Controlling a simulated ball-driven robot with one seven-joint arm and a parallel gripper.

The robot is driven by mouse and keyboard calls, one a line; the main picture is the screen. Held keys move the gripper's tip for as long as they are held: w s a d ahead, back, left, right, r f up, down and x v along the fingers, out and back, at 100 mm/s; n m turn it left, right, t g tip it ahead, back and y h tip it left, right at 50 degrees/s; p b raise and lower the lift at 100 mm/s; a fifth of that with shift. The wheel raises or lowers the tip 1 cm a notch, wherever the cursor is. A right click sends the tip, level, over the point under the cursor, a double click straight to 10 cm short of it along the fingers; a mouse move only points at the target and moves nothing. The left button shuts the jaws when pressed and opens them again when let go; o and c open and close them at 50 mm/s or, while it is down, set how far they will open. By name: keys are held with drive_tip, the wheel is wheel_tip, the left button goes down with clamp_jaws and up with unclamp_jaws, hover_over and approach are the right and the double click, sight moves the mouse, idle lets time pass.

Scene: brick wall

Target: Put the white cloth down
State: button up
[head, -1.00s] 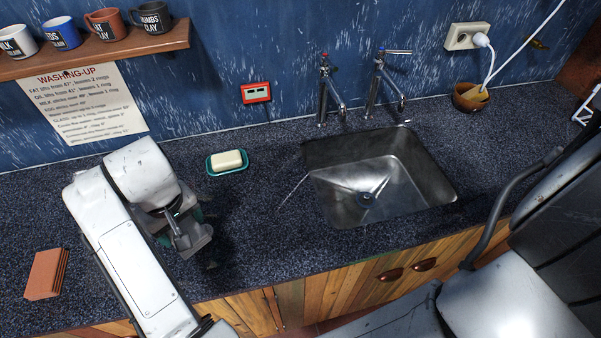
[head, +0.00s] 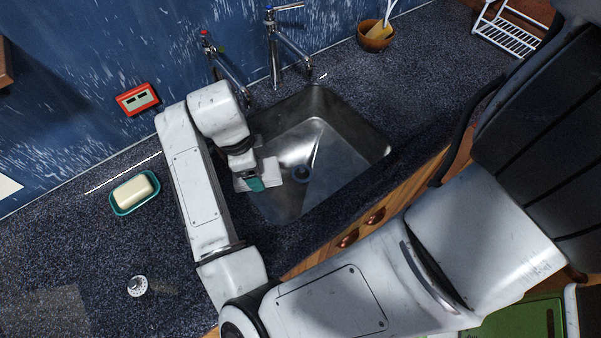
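My gripper (head: 257,183) is over the left part of the steel sink (head: 325,188), seen from above and pointing down. A small teal piece shows at its tip, and I cannot tell whether it is part of the gripper or something in it. Pale grey-white flat shapes beside it look like the gripper's body. I cannot make out a white cloth for certain. The fingers are mostly hidden, so I cannot tell whether they are open or shut.
A cream soap bar (head: 133,192) sits in a teal dish (head: 117,208) left of my arm. Two taps (head: 274,50) rise behind the sink. A brown bowl (head: 375,42) and white rack (head: 508,39) stand at the back right. A small round white object (head: 137,286) lies on the counter.

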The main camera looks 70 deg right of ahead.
sight(270, 170)
drive_tip(key=s+m, duration=0.1)
drive_tip(key=s+d+f+m, duration=0.1)
drive_tip(key=m, duration=0.1)
drive_tip(key=s+m, duration=0.1)
drive_tip(key=m, duration=0.1)
drive_tip(key=shift+s+d+f+y, duration=0.2)
drive_tip(key=shift+s+d+y, duration=0.05)
drive_tip(key=shift+y, duration=0.05)
drive_tip(key=shift+s+d+f+m+b, duration=0.1)
drive_tip(key=shift+s+f+m+b, duration=0.25)
drive_tip(key=shift+f+m+b, duration=0.15)
drive_tip(key=shift+s+d+f+m+b, duration=0.1)
drive_tip(key=shift+s+f+m+b, duration=0.25)
drive_tip(key=shift+f, duration=0.2)
drive_tip(key=shift+m+y, duration=0.3)
drive_tip(key=shift+m, duration=0.55)
drive_tip(key=f, duration=0.3)
drive_tip(key=f+b, duration=0.1)
drive_tip(key=f, duration=0.3)
drive_tip(key=s+f, duration=0.1)
drive_tip(key=f, duration=0.3)
drive_tip(key=shift+d+f+b, duration=0.2)
drive_tip(key=shift+b, duration=0.1)
drive_tip(key=shift+f, duration=2.1)
